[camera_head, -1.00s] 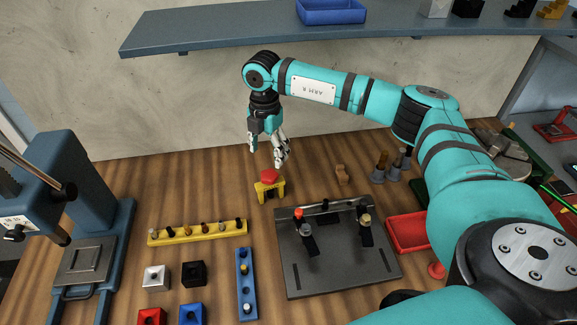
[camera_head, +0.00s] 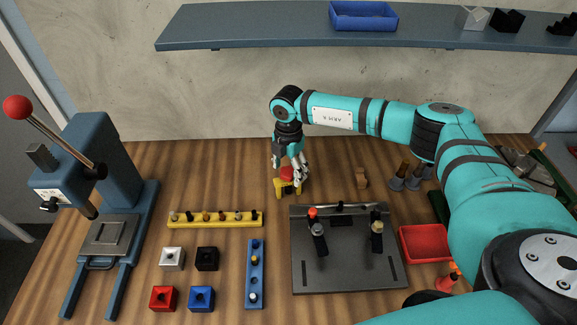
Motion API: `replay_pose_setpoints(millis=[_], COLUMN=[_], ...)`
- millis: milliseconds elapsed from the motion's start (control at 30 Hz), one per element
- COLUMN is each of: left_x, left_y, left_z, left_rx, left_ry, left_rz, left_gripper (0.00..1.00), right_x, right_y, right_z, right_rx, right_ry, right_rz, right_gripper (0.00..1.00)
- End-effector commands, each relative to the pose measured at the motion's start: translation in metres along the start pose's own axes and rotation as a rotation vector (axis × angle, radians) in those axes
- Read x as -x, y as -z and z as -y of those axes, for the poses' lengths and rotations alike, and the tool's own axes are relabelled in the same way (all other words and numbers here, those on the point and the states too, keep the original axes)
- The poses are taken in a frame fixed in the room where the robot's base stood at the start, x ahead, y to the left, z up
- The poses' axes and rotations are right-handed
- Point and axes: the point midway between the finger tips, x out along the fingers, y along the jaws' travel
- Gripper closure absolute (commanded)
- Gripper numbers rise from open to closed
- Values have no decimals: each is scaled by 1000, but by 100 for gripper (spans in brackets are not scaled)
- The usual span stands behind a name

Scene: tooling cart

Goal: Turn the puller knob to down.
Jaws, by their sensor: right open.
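The puller is a small yellow frame (camera_head: 283,189) with a red knob (camera_head: 287,173) on top, standing on the wooden bench near the middle of the head view. My right gripper (camera_head: 288,171) points down at it with fingers open. The fingers are on either side of the red knob in the picture and partly cover it and the frame. I cannot tell whether they touch it. My left gripper is not in view.
A dark grey plate (camera_head: 345,269) with clamps lies in front of the puller, right of a yellow strip of pegs (camera_head: 231,218). A blue press (camera_head: 112,165) is at left and a red tray (camera_head: 424,243) at right.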

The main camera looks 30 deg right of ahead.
Motion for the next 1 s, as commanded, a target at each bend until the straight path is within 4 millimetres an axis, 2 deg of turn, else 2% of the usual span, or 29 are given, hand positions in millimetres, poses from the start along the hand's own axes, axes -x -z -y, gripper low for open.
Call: replay_pose_setpoints(millis=[167,600,1000], left_x=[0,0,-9], left_y=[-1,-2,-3], left_z=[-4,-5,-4], left_rx=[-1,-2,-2], left_ry=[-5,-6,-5], left_rz=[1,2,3], left_gripper=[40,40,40], right_x=[0,0,-2], right_y=[0,0,0], right_z=[0,0,0], right_rx=[0,0,89], right_ry=[0,0,-1], right_rz=[0,0,0], right_gripper=[33,89,89])
